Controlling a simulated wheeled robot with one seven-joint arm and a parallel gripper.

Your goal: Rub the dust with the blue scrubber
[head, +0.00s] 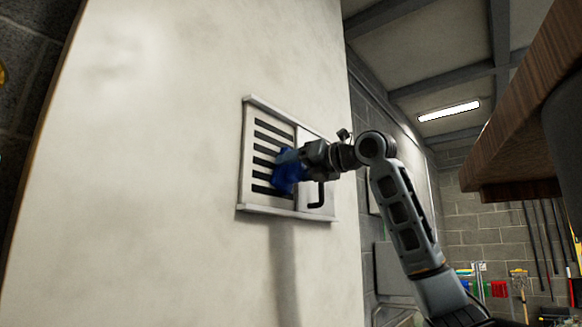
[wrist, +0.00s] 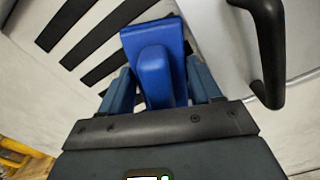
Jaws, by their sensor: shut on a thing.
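My gripper (head: 301,157) is shut on the blue scrubber (head: 285,174), which is in front of a white slotted vent panel (head: 247,178) on the wall. In the wrist view the fingers (wrist: 160,88) close on both sides of the scrubber's raised blue grip (wrist: 154,72). Its flat blue block faces the black slots (wrist: 110,68). I cannot tell whether the scrubber touches the panel. No distinct dust shows on the visible part of the vent; the scrubber and gripper hide some of it.
A white sliding cover (head: 308,190) with a black handle (head: 317,195) is just right of the scrubber; the handle is close to my gripper in the wrist view (wrist: 268,50). The pale wall (head: 150,150) has blotchy grey patches. A wooden surface (head: 520,110) juts in at upper right.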

